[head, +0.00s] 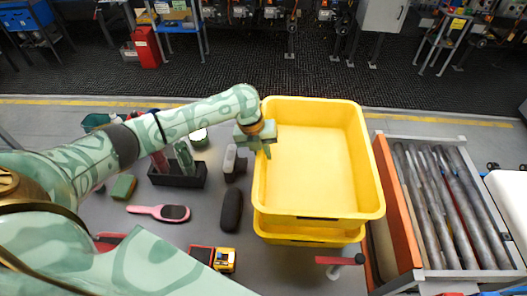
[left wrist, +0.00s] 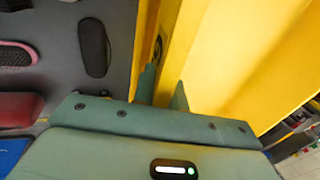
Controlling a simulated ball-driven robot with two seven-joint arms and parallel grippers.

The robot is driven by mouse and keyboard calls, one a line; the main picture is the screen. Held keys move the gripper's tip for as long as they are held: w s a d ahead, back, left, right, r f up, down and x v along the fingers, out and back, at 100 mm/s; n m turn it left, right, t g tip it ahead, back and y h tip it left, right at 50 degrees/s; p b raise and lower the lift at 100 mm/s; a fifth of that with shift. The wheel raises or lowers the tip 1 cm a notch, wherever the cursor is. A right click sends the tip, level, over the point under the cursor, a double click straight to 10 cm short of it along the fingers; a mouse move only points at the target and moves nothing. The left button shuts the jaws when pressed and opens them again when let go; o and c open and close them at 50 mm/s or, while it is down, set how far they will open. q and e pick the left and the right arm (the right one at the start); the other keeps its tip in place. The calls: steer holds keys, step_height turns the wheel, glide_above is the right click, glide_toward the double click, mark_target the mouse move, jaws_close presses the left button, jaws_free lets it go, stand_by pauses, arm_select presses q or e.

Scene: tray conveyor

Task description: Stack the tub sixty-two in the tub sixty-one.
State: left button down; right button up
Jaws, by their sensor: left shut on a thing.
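Two yellow tubs stand one over the other in the head view. The upper tub (head: 318,165) is empty and looks roughly level. The lower tub (head: 310,239) shows only as a strip below the upper one's near side; the rest is hidden. I cannot read numbers on either, nor tell if the upper one is fully seated. My left gripper (head: 264,146) is shut on the upper tub's left wall. In the left wrist view my fingers (left wrist: 163,92) straddle the yellow wall (left wrist: 240,60). My right gripper is not in view.
A roller conveyor (head: 440,200) with an orange side (head: 394,205) stands close right of the tubs. Left of them on the grey table lie a black case (head: 231,210), a pink hairbrush (head: 172,213), a black holder (head: 180,177) and a toy truck (head: 224,260). A red-topped thing (head: 338,261) stands in front.

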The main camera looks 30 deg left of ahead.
arm_select(q)
steer(key=shift+f+b, duration=3.3)
steer(key=shift+f, duration=0.95)
steer(key=c, duration=1.3)
jaws_free()
steer(key=shift+c, duration=0.2)
steer(key=shift+f, duration=0.1)
steer(key=p+v, duration=0.3)
steer(key=v, duration=1.3)
steer(key=shift+r, duration=0.25)
steer(key=shift+s+f, duration=0.1)
